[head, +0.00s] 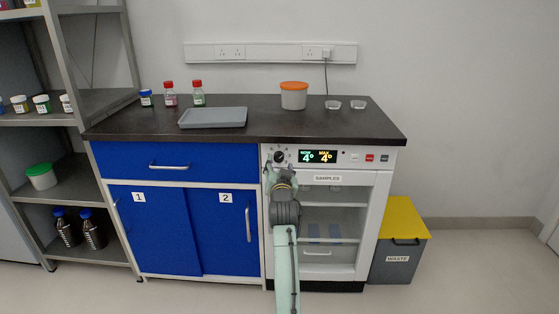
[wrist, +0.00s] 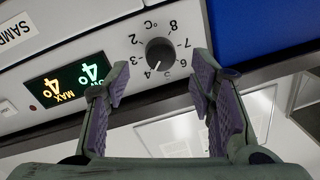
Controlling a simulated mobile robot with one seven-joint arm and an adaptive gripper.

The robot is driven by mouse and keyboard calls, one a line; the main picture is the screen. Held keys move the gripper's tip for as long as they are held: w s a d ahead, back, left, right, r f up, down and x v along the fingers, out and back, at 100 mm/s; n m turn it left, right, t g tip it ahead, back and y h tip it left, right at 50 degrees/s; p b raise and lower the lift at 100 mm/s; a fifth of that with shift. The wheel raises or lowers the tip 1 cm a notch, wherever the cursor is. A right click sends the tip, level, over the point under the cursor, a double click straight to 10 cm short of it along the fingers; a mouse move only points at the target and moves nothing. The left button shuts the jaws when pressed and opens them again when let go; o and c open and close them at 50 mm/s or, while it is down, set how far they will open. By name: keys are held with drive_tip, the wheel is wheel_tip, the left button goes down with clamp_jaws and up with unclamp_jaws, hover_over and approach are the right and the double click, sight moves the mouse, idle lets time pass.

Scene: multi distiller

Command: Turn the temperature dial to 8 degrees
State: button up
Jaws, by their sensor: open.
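The temperature dial (wrist: 160,52) is a dark round knob on the white front panel, ringed by numbers from 2 to 8 and a °C mark. Its white pointer is near the 4. In the head view the dial (head: 279,156) sits left of the display. The display (head: 318,156) reads NOW 4° and MAX 4°; it also shows, tilted, in the wrist view (wrist: 67,81). My gripper (wrist: 162,64) is open, with one finger on each side of the dial in the picture. I cannot tell how far the tips are from the panel. In the head view my gripper (head: 279,167) is just below the dial.
The glass-fronted SAMPLES cabinet (head: 378,215) stands under the dark worktop (head: 240,142). Blue drawers and doors (head: 165,227) are to its left. A grey waste bin (head: 393,268) with a yellow lid is to its right. The worktop holds a grey tray (head: 213,118) and an orange-lidded tub (head: 293,97).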

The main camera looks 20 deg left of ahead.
sight(279, 159)
drive_tip(key=shift+x, duration=1.9)
drive_tip(key=shift+c, duration=0.2)
drive_tip(key=c, duration=1.1)
drive_tip(key=shift+c, duration=0.2)
